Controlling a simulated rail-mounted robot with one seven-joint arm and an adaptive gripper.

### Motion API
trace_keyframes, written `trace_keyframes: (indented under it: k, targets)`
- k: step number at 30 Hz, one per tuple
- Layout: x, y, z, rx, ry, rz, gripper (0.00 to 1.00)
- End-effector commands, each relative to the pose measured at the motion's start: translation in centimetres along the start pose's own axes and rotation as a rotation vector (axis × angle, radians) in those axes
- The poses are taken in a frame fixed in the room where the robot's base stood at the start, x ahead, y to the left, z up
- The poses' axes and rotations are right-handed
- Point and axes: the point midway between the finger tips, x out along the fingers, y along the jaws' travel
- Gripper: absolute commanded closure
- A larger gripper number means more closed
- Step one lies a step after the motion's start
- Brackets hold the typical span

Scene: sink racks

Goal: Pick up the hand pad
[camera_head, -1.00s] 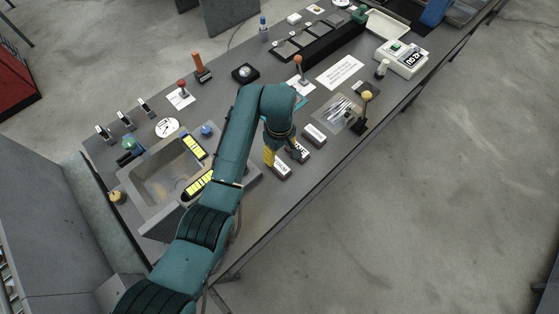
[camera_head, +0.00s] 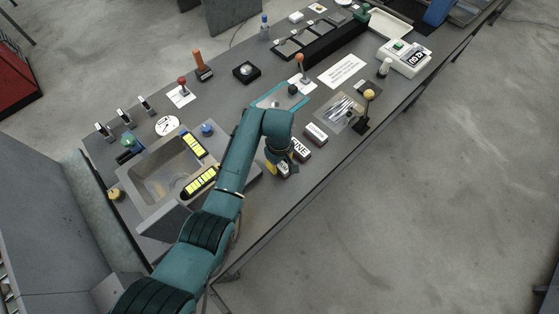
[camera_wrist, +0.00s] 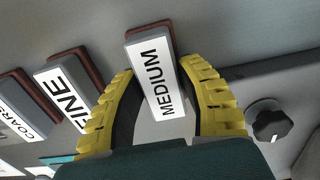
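Several hand pads lie in a row near the bench's front edge. In the wrist view, the MEDIUM pad (camera_wrist: 155,75) lies between the two yellow fingers of my gripper (camera_wrist: 158,68). The fingers are spread beside it, and I cannot tell whether they touch it. The FINE pad (camera_wrist: 66,92) and the COARSE pad (camera_wrist: 28,105) lie to its left. In the head view, my gripper (camera_head: 279,169) is over the MEDIUM pad (camera_head: 285,172) and partly hides it. The FINE pad (camera_head: 300,149) and COARSE pad (camera_head: 315,134) lie up and right.
A sink (camera_head: 165,172) with yellow-marked strips is left of my arm. A black knob (camera_wrist: 268,122) lies right of my gripper in the wrist view. A tray of tools (camera_head: 340,112) and a yellow-topped lever (camera_head: 368,96) stand beyond the pads. The front edge is close.

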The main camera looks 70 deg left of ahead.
Motion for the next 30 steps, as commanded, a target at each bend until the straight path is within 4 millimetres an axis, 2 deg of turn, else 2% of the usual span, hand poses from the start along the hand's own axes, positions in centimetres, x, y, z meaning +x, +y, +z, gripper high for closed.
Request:
trace_keyframes:
  k: [1,5,17,20,27,30]
  targets:
    - [0.0,0.0,0.0,0.000,0.000,0.000,0.76]
    - [0.0,0.0,0.0,0.000,0.000,-0.001,1.00]
    - [-0.2,0.0,0.0,0.000,0.000,-0.001,1.00]
    - [-1.6,0.1,-0.1,0.000,0.002,0.002,1.00]
    - [-7.3,0.1,-0.1,0.000,0.002,0.003,1.00]
    - [-9.0,0.1,-0.1,0.000,0.002,0.002,1.00]
